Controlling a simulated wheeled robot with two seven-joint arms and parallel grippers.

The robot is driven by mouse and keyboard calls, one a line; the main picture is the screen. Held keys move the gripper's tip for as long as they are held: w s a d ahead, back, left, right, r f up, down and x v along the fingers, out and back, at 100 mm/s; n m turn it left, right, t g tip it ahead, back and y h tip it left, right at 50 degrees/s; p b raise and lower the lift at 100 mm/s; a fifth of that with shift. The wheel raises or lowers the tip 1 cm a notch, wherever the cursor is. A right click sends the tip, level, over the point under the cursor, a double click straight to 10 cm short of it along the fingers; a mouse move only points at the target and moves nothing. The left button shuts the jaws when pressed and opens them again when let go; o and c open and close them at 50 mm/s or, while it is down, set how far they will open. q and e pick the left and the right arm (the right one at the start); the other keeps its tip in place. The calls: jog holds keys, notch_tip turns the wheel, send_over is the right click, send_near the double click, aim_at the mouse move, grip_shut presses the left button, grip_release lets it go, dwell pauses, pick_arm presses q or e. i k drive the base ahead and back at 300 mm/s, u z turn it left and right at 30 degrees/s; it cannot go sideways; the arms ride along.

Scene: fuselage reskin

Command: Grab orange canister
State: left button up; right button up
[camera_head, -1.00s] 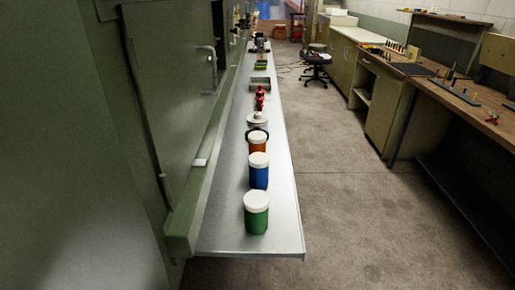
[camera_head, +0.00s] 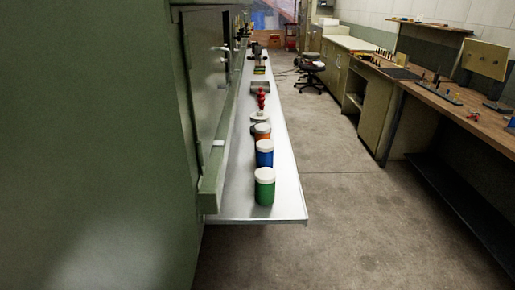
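The orange canister (camera_head: 262,132) stands upright on the long metal shelf (camera_head: 282,200). It has a white lid, and its lower part is hidden behind the blue canister (camera_head: 265,154). The green canister (camera_head: 265,189) stands in front of the blue one, nearest the shelf's near end. Both have white lids. Neither of my grippers is in view.
A red object (camera_head: 261,100) and a grey tray (camera_head: 260,87) are farther along the shelf. A green cabinet wall (camera_head: 120,130) borders the shelf on the left. The floor (camera_head: 335,190) to its right is open, up to a workbench (camera_head: 440,92). A black stool (camera_head: 311,68) stands farther back.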

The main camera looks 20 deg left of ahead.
aim_at(262, 131)
jog(key=z, duration=1.25)
jog(key=i, duration=2.5)
jog(key=u, duration=3.55)
jog(key=i, duration=0.5)
jog(key=u, duration=0.05)
